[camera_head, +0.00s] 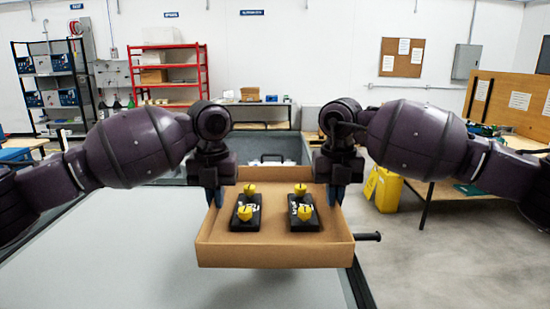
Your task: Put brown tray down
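The brown tray (275,254) is an open box in the middle of the head view. Two black blocks, the left one (240,222) and the right one (304,222), lie in it, each with two yellow knobs on top. My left gripper (214,196) is at the tray's left wall and my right gripper (336,194) is at its right wall. Both point down with fingertips at the walls, and the tray appears held level between them. The fingertip gaps are too small to see clearly. Whether the tray's underside touches anything is hidden.
A light grey table surface (130,250) spreads at the lower left and is clear. A dark rail with a black handle (367,236) is right of the tray. A yellow bin (388,190) and a wooden workbench (470,190) stand further right. Shelves line the back wall.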

